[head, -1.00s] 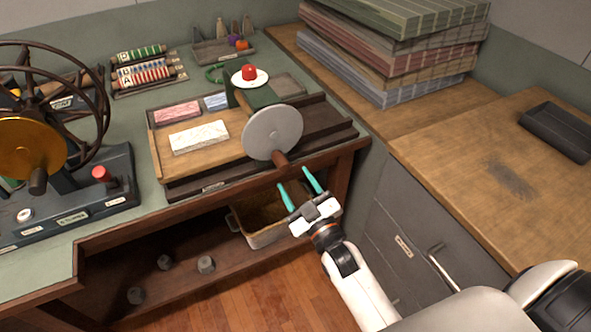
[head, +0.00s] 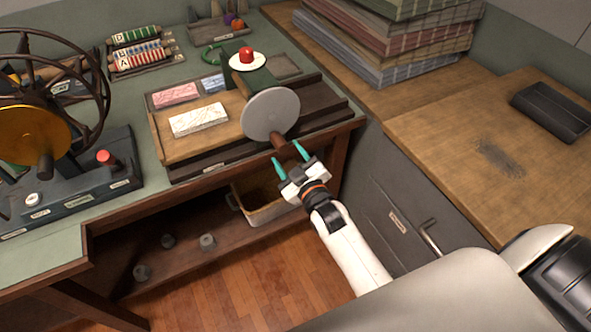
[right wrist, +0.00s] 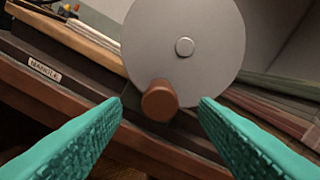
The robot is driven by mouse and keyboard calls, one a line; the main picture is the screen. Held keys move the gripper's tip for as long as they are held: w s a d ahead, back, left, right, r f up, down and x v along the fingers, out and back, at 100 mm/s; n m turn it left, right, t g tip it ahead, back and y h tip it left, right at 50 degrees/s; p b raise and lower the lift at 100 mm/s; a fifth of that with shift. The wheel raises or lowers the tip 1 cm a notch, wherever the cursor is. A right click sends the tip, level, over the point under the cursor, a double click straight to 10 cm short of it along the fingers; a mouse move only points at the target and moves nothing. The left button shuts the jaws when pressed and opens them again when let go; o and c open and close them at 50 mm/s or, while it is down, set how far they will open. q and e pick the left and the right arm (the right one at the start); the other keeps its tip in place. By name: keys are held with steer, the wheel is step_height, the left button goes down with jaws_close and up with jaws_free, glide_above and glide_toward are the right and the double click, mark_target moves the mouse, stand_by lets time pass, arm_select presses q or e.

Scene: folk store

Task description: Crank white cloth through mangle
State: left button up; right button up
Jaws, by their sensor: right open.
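The mangle (head: 262,82) stands on a wooden bed at the table's front right, with a grey crank disc (head: 271,114) facing me. A brown handle (head: 279,141) sticks out from the disc's lower part. A white cloth (head: 198,120) lies flat on the wooden board left of the disc. In the right wrist view the handle (right wrist: 160,100) sits between the fingertips, with gaps on both sides. My left gripper is not in view.
A red cloth (head: 174,94) and a blue cloth (head: 213,83) lie behind the white one. A spoked wheel machine (head: 60,150) stands at the left. Stacked cloth (head: 380,45) and a wooden counter (head: 450,130) are at the right. A bin (head: 262,210) sits on the lower shelf.

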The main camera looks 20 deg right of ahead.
mark_target(283, 149)
steer(key=w+b, duration=0.2)
steer(key=w, duration=0.3)
steer(key=shift+a+f, duration=0.1)
steer(key=c, duration=0.8)
steer(key=shift+c, duration=0.2)
